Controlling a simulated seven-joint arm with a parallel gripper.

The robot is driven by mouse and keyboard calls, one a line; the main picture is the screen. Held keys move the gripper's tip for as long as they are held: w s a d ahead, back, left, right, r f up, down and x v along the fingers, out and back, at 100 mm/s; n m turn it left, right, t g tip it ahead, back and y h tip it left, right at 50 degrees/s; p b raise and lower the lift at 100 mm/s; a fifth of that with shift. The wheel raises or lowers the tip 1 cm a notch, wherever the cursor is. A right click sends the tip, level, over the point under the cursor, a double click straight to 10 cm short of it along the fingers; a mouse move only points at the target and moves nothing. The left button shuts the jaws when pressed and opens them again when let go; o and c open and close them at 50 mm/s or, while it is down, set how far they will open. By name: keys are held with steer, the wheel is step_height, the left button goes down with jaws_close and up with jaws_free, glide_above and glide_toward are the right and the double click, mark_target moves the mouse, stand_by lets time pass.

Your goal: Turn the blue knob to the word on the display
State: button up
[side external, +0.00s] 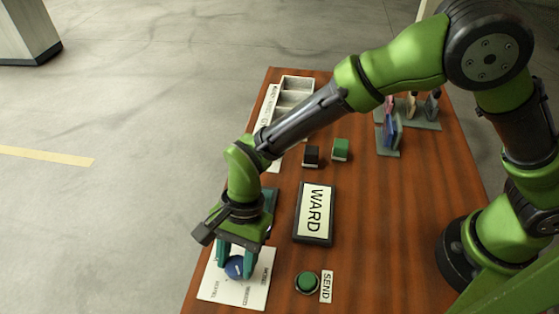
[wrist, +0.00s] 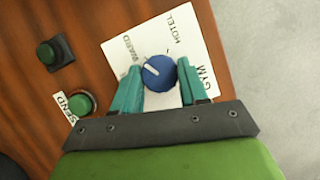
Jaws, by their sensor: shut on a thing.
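The blue knob (side external: 234,267) stands on a white card (side external: 211,283) with words printed around it. My gripper (wrist: 160,73) is shut on the knob (wrist: 158,74), with one teal finger on each side. In the wrist view the knob's white mark points to the upper left, roughly toward a blurred word on the card's left side. HOTEL and GYM read at the card's top and right; the fingers cover part of the card. The display (side external: 314,212) is a dark-framed panel reading WARD.
A round green button (side external: 307,282) sits beside a SEND label (side external: 326,287). A grey tray (side external: 296,91) and a rack of upright items (side external: 389,132) are at the back.

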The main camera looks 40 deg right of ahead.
stand_by(0.3)
steer(key=o, duration=1.1)
steer(key=shift+c, duration=0.2)
steer(key=shift+r, duration=0.1)
steer(key=v, duration=1.6)
steer(key=shift+d+r, duration=0.25)
steer(key=shift+r, duration=0.1)
